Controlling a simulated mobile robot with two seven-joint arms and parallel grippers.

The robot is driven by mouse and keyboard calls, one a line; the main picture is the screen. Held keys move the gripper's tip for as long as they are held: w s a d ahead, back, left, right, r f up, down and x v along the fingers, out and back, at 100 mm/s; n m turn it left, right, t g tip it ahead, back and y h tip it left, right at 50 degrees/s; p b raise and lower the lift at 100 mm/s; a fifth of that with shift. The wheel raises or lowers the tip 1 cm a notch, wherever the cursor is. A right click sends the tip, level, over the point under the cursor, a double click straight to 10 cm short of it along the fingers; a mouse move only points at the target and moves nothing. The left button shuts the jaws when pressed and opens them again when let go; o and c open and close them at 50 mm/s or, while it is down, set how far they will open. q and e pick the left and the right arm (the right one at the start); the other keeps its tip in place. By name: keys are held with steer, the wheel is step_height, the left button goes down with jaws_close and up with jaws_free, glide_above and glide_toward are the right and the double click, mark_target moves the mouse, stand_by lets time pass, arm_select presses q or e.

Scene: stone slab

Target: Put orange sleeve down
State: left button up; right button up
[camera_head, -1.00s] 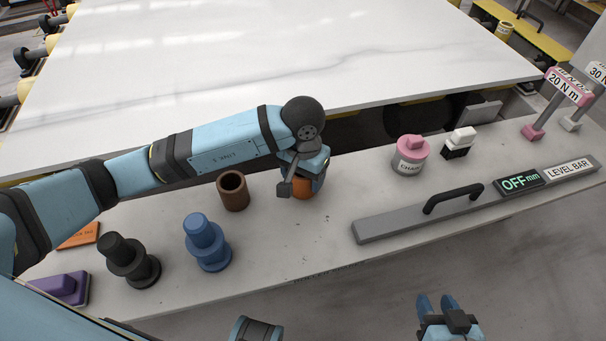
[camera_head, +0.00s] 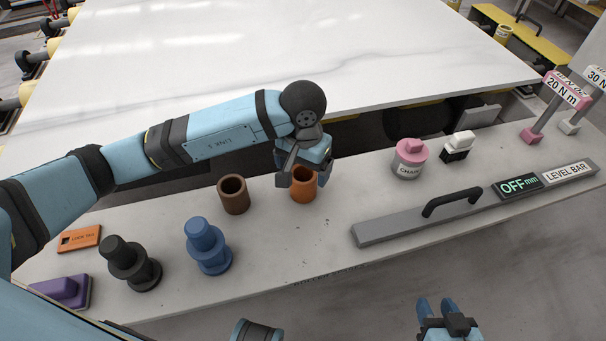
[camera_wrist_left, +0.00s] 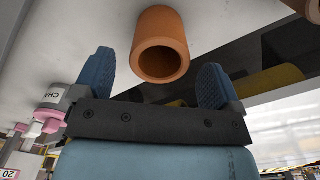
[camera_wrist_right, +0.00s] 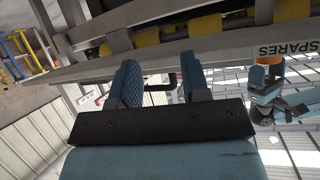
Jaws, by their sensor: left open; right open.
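The orange sleeve (camera_head: 303,186) stands upright on the pale ledge in front of the slab, its open top showing. It also shows in the left wrist view (camera_wrist_left: 161,50), beyond and between the spread fingers. My left gripper (camera_head: 308,163) is open just behind and above the sleeve, partly overlapping its upper edge in the head view; in the left wrist view the fingers are apart from its sides. My right gripper (camera_head: 442,309) is open and empty, low in front of the ledge.
A brown sleeve (camera_head: 233,195) stands just left of the orange one. Blue (camera_head: 208,247) and black (camera_head: 130,264) stepped plugs, an orange lock tag (camera_head: 80,239) and a purple block (camera_head: 62,290) are further left. To the right are the level bar (camera_head: 420,218) and pink chalk pot (camera_head: 410,158).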

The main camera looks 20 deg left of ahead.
arm_select(q)
step_height(320, 180, up, 8)
steer(key=shift+p, duration=0.35)
stand_by(0.4)
